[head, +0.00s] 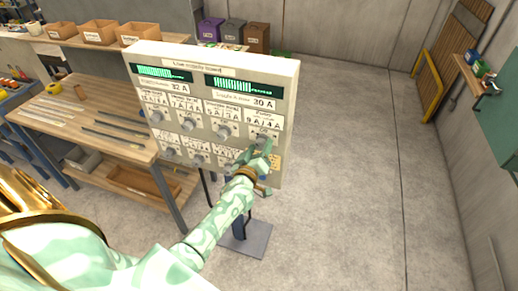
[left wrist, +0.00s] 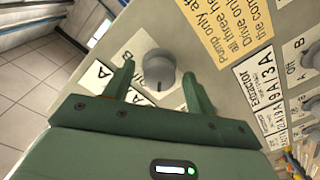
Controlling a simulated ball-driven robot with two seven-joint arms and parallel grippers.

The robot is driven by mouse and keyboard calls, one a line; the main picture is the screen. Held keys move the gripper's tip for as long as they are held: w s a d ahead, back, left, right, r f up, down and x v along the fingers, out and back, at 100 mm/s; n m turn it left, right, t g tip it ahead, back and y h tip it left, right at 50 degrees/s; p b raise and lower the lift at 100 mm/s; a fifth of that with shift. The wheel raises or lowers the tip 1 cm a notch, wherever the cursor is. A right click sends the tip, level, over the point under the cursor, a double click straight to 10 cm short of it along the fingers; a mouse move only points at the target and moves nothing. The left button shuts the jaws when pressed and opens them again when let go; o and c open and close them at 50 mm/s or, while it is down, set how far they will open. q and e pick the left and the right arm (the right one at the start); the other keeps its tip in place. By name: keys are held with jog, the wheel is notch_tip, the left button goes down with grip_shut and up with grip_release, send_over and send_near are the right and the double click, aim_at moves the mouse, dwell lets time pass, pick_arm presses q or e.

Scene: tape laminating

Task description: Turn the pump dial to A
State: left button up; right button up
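The control panel (head: 215,65) is a cream box with several grey dials, white labels and two green displays. The pump dial (head: 262,140) is at the right end of its upper row, under the pump label. My left gripper (head: 256,153) is in front of it. In the left wrist view a round grey dial (left wrist: 158,70) sits between two open green fingers, with a gap on each side. White A, B and Off labels lie around it. My right gripper is not in view.
A yellow note (left wrist: 228,30) about the pump is beside the dial, with the extractor label (left wrist: 262,92) further right. A wooden workbench (head: 75,120) with strips stands left of the panel. The concrete floor (head: 345,200) to the right is clear.

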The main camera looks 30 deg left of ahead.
pick_arm(q)
jog(key=v, duration=1.6)
jog(key=shift+s, duration=0.15)
jog(key=shift+d+f, duration=0.1)
jog(key=s+d+f+m+g+h+b, duration=0.2)
jog(key=s+d+f+m+g, duration=0.15)
jog(key=f, duration=0.75)
jog(key=s+d+f+m+g+h+b, duration=0.1)
jog(key=s+d+f+m+g+b, duration=0.3)
jog(key=f, duration=0.7)
jog(key=s+f+m+g+h+b, duration=0.1)
jog(key=s+f+h, duration=0.1)
jog(key=s+f, duration=0.65)
jog(key=s+a+f+m+g+b, duration=0.1)
jog(key=s+f+b, duration=0.4)
jog(key=f, duration=0.5)
jog(key=s+a+f+m+g+b, duration=0.1)
jog(key=s+f+g+b, duration=0.3)
jog(key=s+f, duration=0.4)
jog(key=s+a+f+m+g+b, duration=0.1)
jog(key=s+f+m+g+b, duration=0.2)
jog(key=s+f+b, duration=0.3)
notch_tip(320, 180, down, 6)
jog(key=shift+s+a+r+y, duration=0.2)
jog(key=shift+s+a+y, duration=0.1)
jog(key=shift+s, duration=0.35)
